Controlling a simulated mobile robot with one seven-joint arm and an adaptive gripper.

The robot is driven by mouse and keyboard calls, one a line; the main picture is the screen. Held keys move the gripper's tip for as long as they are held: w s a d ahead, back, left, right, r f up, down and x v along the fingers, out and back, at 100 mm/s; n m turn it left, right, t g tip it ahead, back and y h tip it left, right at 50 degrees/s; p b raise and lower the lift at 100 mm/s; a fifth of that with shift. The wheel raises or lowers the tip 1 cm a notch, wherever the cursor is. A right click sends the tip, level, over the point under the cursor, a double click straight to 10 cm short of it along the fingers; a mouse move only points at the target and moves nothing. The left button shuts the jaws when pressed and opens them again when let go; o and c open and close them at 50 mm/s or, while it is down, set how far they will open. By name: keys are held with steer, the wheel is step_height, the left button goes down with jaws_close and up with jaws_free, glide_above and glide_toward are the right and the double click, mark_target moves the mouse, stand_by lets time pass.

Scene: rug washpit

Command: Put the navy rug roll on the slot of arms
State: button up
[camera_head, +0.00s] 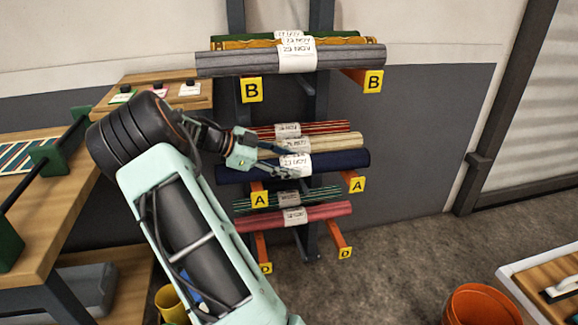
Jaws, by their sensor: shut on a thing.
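The navy rug roll (342,160) lies level at the middle height of the wall rack, with a white paper label (296,164) around its middle. My gripper (287,164) reaches in from the left and is shut on the navy roll near this label. The orange arms marked A (351,178) are just below the roll. I cannot tell whether the roll rests on them or is held slightly above. A cream roll (340,143) and a red striped roll (335,127) lie behind the navy roll.
Above are arms marked B (372,79) with a grey roll (230,64) and others. Below, arms marked D (343,245) carry a pink roll (325,211) and a green striped roll (322,192). A wooden bench (60,225) stands left; an orange bucket (480,305) stands right.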

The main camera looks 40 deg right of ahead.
steer(key=o, duration=1.7)
steer(key=shift+s+f, duration=0.1)
steer(key=shift+f, duration=0.15)
steer(key=shift+c, duration=0.2)
steer(key=shift+a, duration=0.1)
steer(key=p+v, duration=0.2)
steer(key=v, duration=0.9)
steer(key=shift+r+p, duration=0.1)
steer(key=shift+p, duration=0.2)
steer(key=shift+w+a+r, duration=0.2)
steer(key=shift+w+a, duration=0.1)
steer(key=shift+a, duration=0.05)
